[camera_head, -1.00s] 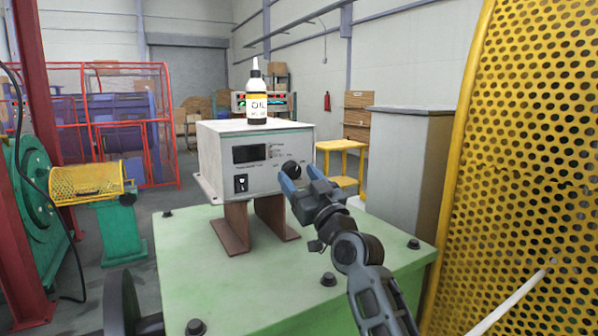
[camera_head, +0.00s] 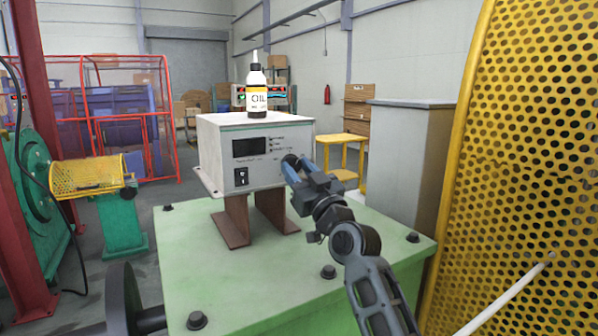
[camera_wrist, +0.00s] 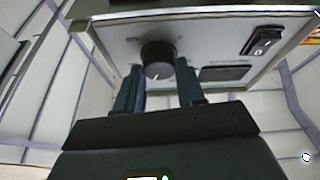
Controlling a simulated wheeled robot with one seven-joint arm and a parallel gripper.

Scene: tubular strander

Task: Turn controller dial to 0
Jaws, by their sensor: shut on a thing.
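The controller (camera_head: 215,160) is a pale grey box with a dark display (camera_head: 249,147) and a rocker switch (camera_head: 241,177) on its front. Its round black dial (camera_wrist: 157,56) shows in the wrist view, with a small white mark near its lower edge. I cannot read any numbers around it. My gripper (camera_head: 292,165) is at the right part of the front panel, its blue fingers largely covering the dial in the head view. In the wrist view my gripper (camera_wrist: 159,72) has one finger on each side of the dial and is shut on it.
An oil bottle (camera_head: 256,95) stands on top of the controller. The box rests on brown supports (camera_head: 236,222) above a green machine top (camera_head: 215,275) with black bolts. A grey cabinet (camera_head: 405,160) and a yellow perforated guard (camera_head: 530,150) stand to the right.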

